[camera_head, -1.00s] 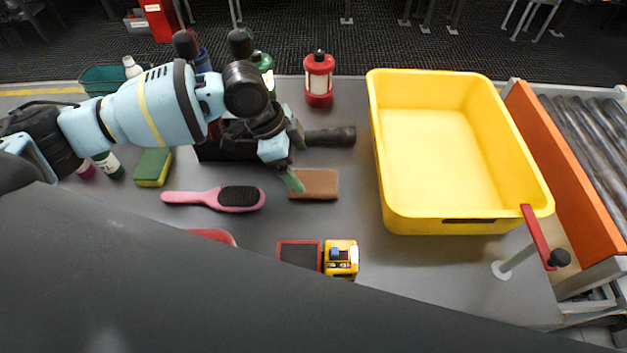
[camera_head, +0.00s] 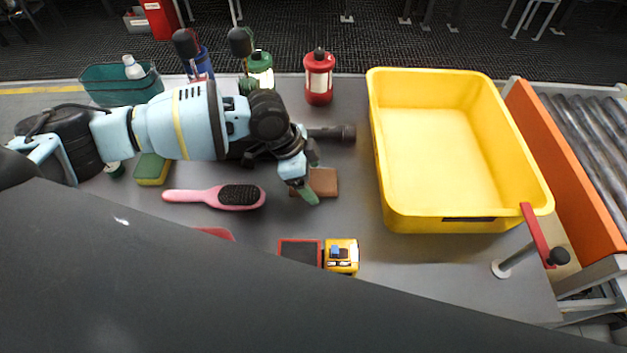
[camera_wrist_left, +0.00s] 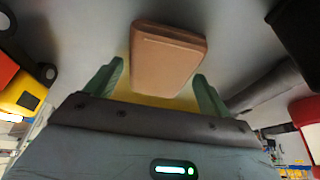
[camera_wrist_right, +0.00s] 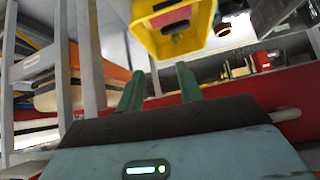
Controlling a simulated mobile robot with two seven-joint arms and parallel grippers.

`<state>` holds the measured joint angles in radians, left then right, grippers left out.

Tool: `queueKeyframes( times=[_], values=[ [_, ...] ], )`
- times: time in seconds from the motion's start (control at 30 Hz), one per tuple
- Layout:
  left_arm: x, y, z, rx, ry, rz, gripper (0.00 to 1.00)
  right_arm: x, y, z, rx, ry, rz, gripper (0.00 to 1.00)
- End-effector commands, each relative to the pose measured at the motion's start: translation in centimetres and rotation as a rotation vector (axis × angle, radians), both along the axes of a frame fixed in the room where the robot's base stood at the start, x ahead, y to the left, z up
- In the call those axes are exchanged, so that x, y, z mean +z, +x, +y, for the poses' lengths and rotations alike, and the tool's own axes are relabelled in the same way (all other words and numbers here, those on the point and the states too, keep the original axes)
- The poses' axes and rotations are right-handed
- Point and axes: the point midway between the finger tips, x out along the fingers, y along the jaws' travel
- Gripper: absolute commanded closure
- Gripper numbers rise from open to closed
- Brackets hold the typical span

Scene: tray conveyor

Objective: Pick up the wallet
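The wallet (camera_head: 326,182) is a flat brown block on the grey table, left of the yellow tray. My left gripper (camera_head: 312,180) is over the wallet's left part and hides some of it. In the left wrist view the wallet (camera_wrist_left: 167,55) lies ahead of and between the two spread green fingers, with space on both sides. The left gripper is open and empty. My right gripper (camera_wrist_right: 159,82) shows only in its own wrist view, with its fingers apart and nothing between them.
The empty yellow tray (camera_head: 384,190) stands right of the wallet, beside an orange board (camera_head: 560,160). A black flashlight (camera_head: 332,133) lies behind the wallet. A pink hairbrush (camera_head: 200,195) lies to the left. A yellow toy truck (camera_head: 341,256) is in front. Bottles and lanterns stand behind.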

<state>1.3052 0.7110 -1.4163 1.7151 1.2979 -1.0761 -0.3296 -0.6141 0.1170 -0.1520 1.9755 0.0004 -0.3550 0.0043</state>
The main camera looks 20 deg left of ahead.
Motion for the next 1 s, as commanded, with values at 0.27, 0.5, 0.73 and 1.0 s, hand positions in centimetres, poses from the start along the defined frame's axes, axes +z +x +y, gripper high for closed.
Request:
queueKeyframes(
  times=[0.27, 0.5, 0.73, 1.0],
  values=[
    [0.0, 0.0, 0.0, 0.000, 0.000, 0.000, 0.55, 0.0, 0.0, 0.0, 0.000, 0.000, 0.000, 0.64],
    [0.1, 0.0, 0.0, 0.000, 0.000, 0.000, 0.61, 0.0, 0.0, 0.0, 0.000, 0.000, 0.001, 0.64],
    [2.3, 0.1, 0.0, 0.000, -0.002, -0.004, 0.61, 0.1, 0.1, 0.0, 0.000, -0.001, -0.003, 0.64],
    [7.4, 0.1, 0.0, -0.001, -0.001, -0.004, 0.61, 0.4, 0.3, -0.1, 0.000, -0.001, -0.009, 0.64]
  ],
)
